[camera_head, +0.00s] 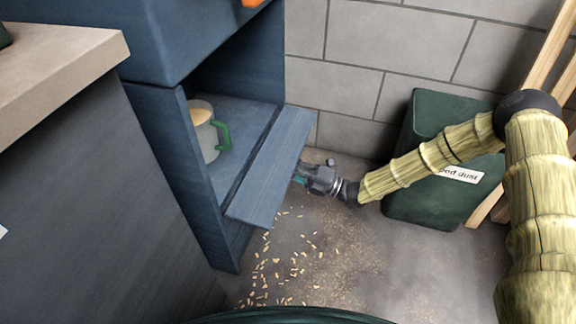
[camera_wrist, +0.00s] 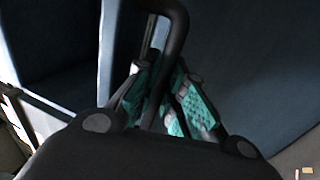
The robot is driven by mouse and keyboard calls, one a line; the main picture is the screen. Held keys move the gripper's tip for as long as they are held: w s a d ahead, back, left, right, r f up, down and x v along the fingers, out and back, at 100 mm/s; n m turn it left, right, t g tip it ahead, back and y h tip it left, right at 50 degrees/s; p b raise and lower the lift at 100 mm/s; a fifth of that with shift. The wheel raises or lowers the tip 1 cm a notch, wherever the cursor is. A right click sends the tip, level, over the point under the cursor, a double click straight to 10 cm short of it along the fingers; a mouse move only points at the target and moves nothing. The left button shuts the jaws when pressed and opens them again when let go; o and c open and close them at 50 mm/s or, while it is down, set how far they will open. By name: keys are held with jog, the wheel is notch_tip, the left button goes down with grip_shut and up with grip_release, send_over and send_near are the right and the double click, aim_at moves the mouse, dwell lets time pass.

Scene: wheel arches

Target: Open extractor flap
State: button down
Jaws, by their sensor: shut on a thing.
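The extractor flap (camera_head: 272,168) is a blue panel on the front of a blue cabinet. It stands tilted out from the cabinet, with the compartment behind it showing. My gripper (camera_head: 300,178) is at the flap's outer right side in the head view. In the wrist view, my gripper's teal-padded fingers (camera_wrist: 170,100) are shut on a dark curved handle (camera_wrist: 178,30). The blue flap surface (camera_wrist: 240,60) fills the area behind the handle. The handle is hidden in the head view.
A jug (camera_head: 203,130) with a green handle stands inside the compartment. A dark green bin (camera_head: 425,190) with a label stands at the right by the block wall. Pellets (camera_head: 270,270) are scattered on the floor. A counter (camera_head: 60,70) is at the left.

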jog(key=shift+d+r+h+p, duration=0.2)
jog(key=shift+r+p, duration=0.25)
jog(key=shift+p, duration=0.5)
jog(key=shift+d+r+h+p, duration=0.1)
jog(key=shift+r+h+p, duration=0.3)
jog(key=shift+p, duration=0.5)
jog(key=shift+r, duration=0.15)
jog(key=c, duration=1.8)
grip_release()
jog(key=shift+o, duration=0.2)
jog(key=shift+s+d, duration=0.1)
jog(key=v, duration=1.2)
